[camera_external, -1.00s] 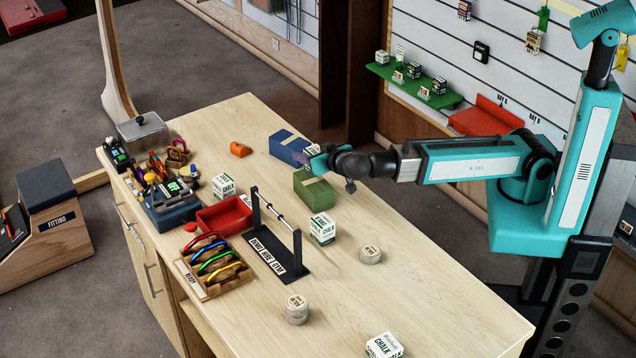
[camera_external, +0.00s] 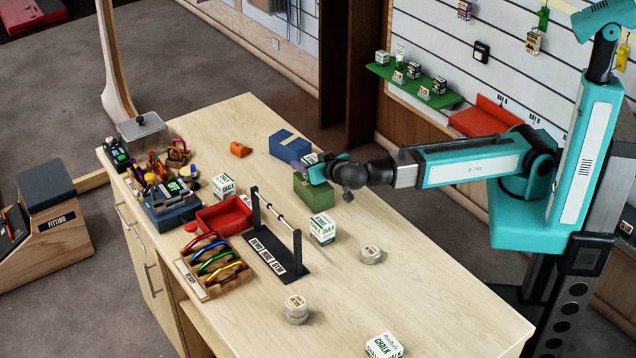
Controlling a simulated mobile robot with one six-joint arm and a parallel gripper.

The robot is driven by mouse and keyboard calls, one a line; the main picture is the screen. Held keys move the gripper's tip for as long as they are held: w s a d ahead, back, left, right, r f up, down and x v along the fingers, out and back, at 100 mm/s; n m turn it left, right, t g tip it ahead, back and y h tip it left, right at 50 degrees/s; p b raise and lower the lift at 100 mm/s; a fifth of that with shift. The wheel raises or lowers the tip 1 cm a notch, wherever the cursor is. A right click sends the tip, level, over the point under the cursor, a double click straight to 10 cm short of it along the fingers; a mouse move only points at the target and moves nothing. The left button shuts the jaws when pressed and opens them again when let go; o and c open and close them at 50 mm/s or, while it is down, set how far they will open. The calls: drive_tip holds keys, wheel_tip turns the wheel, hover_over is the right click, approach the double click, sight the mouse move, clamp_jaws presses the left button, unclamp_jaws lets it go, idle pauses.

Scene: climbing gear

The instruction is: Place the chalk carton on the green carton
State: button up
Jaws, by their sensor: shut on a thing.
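My gripper (camera_external: 314,168) is shut on a small white chalk carton (camera_external: 309,158), which is mostly hidden by the fingers. The green carton (camera_external: 314,190) stands on the table directly below my gripper in the picture. The gripper covers part of its top. I cannot tell whether the held carton touches the green carton or hangs just above it.
A blue carton (camera_external: 288,142) stands just behind, to the left. Other chalk cartons stand in front (camera_external: 322,230), at left (camera_external: 223,186) and at the near edge (camera_external: 384,346). A black bar stand (camera_external: 277,250) and a red tray (camera_external: 226,216) lie left.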

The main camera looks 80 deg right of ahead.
drive_tip(key=shift+f, duration=0.2)
drive_tip(key=shift+f, duration=0.2)
drive_tip(key=o, duration=1.1)
drive_tip(key=shift+r, duration=0.25)
drive_tip(key=shift+s+a, duration=0.2)
drive_tip(key=b+v, duration=0.3)
drive_tip(key=v, duration=0.8)
drive_tip(key=shift+s+b, duration=0.2)
drive_tip(key=shift+b, duration=0.2)
drive_tip(key=shift+a, duration=0.1)
